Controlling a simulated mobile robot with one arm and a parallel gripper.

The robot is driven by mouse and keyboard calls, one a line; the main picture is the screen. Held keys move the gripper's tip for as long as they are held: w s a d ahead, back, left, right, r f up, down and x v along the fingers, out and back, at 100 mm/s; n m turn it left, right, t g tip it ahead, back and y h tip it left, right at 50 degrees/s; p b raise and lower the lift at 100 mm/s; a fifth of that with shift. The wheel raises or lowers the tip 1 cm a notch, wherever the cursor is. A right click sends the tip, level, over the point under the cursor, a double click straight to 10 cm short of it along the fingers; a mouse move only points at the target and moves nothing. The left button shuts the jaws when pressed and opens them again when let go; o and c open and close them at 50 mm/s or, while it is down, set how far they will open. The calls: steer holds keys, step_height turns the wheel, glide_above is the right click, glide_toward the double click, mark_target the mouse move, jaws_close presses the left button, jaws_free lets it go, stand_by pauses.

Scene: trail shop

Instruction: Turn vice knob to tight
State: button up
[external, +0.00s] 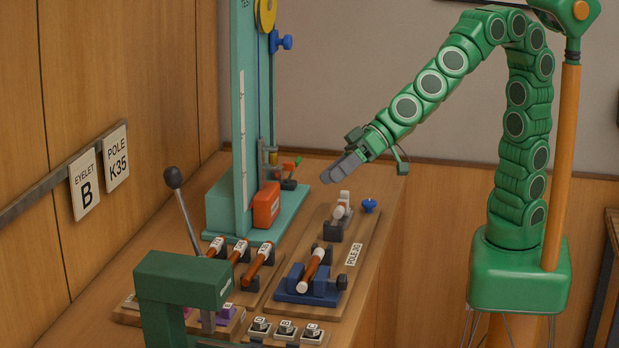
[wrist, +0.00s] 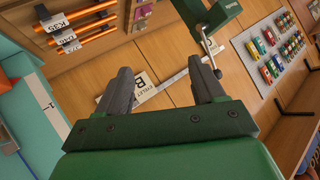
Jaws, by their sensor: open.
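A small blue vice (external: 307,287) sits on the near end of the wooden pole jig board, with a brown rod clamped or resting in it. A dark knob (external: 342,282) is at the vice's right side. A blue knob (external: 369,205) stands at the board's far right corner; I cannot tell which knob is the vice knob. My gripper (external: 340,170) hangs in the air above and beyond the far end of the board, apart from both knobs. In the wrist view my gripper (wrist: 160,70) is open and empty. No vice or knob is clearly visible there.
A teal stand (external: 247,130) with an orange block (external: 266,205) rises behind the board. A green lever press (external: 183,280) stands at the near left. Several labelled rods lie left of the board. The wall cards read EYELET B (external: 85,185) and POLE K35 (external: 116,157).

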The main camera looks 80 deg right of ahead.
steer(key=a+t, duration=0.2)
steer(key=a, duration=0.3)
steer(key=m+t+h, duration=0.3)
steer(key=t+h, duration=0.2)
glide_above(347, 281)
steer(key=s+a, duration=0.1)
steer(key=a, duration=0.1)
step_height(347, 281, down, 4)
steer(key=s+d+f+t+h, duration=0.1)
steer(key=s+d+t+h, duration=0.15)
steer(key=s, duration=0.35)
step_height(347, 281, down, 18)
steer(key=shift+h, duration=0.25)
steer(key=shift+w+a+r, duration=0.1)
steer(key=shift+w+a, duration=0.05)
steer(key=shift+w, duration=1.75)
steer(key=shift+w+a, duration=0.15)
steer(key=shift+w, duration=1.75)
steer(key=shift+c, duration=0.3)
